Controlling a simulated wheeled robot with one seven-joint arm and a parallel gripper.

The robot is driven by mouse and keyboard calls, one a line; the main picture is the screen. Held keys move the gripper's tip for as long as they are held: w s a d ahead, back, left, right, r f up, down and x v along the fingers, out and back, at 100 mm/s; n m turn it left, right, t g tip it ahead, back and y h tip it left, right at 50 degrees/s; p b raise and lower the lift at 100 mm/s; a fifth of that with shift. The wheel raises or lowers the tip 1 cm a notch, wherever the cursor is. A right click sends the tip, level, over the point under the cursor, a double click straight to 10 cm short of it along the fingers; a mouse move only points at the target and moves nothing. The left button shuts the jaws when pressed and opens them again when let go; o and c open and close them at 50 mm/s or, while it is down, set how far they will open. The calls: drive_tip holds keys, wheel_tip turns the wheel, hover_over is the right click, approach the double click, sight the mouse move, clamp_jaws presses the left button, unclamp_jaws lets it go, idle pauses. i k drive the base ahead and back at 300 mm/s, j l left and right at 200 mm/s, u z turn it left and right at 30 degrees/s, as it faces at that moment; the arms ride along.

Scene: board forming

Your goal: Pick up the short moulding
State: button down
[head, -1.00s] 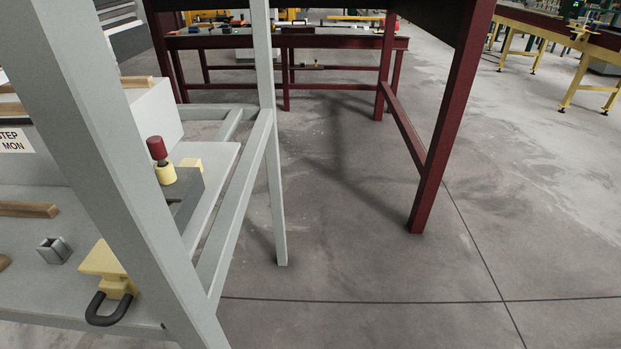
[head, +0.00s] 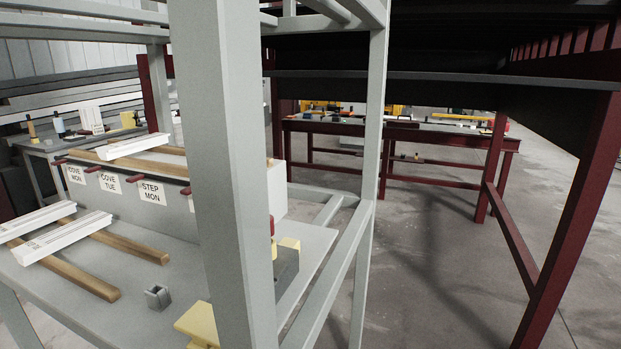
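Several white mouldings show at the left of the head view. One moulding (head: 133,146) lies on wooden strips on top of a grey box (head: 165,212). A second moulding (head: 62,238) and a third moulding (head: 30,221) lie across two wooden battens (head: 130,246) on a grey bench (head: 190,262). The third is cut off by the left picture edge, so I cannot tell which is the short one. The box front carries labels reading COVE MON, COVE TUE and STEP MON. My gripper is not in view.
A thick grey upright (head: 222,150) stands close in front of the bench and hides part of it. A small grey metal channel (head: 158,297) and a yellow block (head: 200,322) lie near the bench front. Dark red frames (head: 575,215) stand right, with open floor between.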

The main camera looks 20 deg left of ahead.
sight(17, 228)
drive_tip(key=u, duration=1.85)
drive_tip(key=i+j+z, duration=0.1)
drive_tip(key=i+j, duration=0.3)
